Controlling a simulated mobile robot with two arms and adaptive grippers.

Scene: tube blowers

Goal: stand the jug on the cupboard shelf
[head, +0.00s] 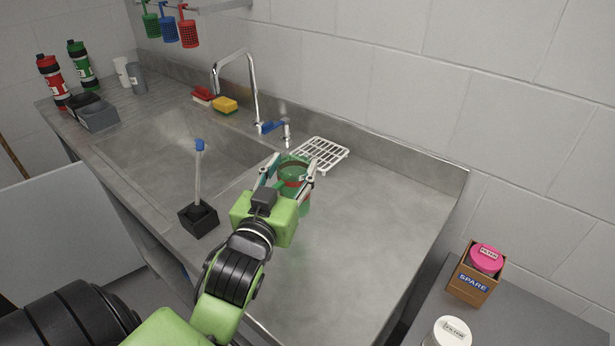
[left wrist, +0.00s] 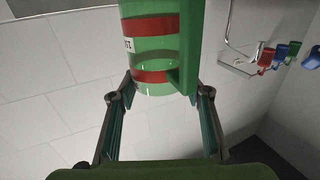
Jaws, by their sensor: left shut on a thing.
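The jug (head: 292,171) is green and see-through with red bands. My left gripper (head: 290,182) is shut on it over the right part of the steel counter, in front of the white drying rack. In the left wrist view the jug (left wrist: 150,50) sits between the two fingers (left wrist: 160,95), with a green upright part, perhaps its handle, on its right side and part of a white label showing. The jug looks roughly upright; I cannot tell whether its base touches the counter. No cupboard shelf is clearly in view. My right gripper is not in view.
A tap (head: 250,85), sponges (head: 225,104) and a white rack (head: 319,154) line the back. A brush in a black holder (head: 199,220) stands at the front edge. Bottles (head: 52,80) stand far left. A SPARE box (head: 470,280) is lower right. The counter's right end is clear.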

